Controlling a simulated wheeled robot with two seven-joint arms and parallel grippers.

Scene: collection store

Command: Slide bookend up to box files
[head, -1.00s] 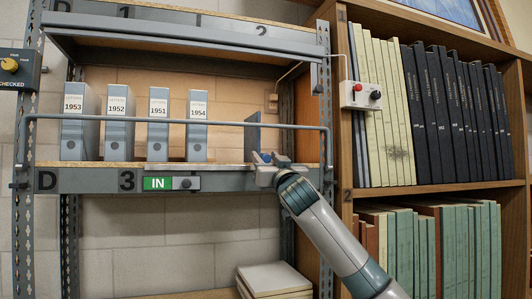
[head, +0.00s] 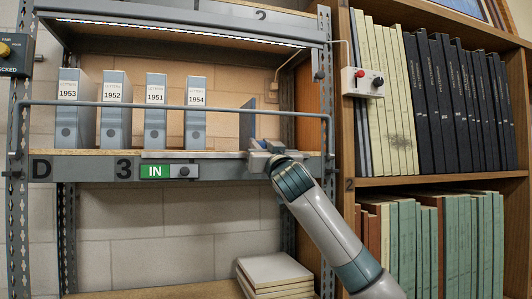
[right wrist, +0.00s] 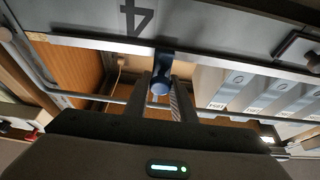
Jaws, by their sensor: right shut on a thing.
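The blue bookend (head: 246,122) stands upright on the shelf marked D 3 (head: 225,168). Several grey-blue box files stand to its left, labelled 1953 (head: 73,110), 1952 (head: 115,112), 1951 (head: 155,112) and 1954 (head: 196,114). A clear gap lies between file 1954 and the bookend. My right gripper (head: 262,148) is at the shelf's front edge, below the rail, shut on the bookend. In the right wrist view a blue rounded part of the bookend (right wrist: 160,84) shows between the fingers (right wrist: 162,98). My left gripper is not in view.
A grey rail (head: 170,105) runs across the front of the shelf. A white stack (head: 273,273) sits below.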

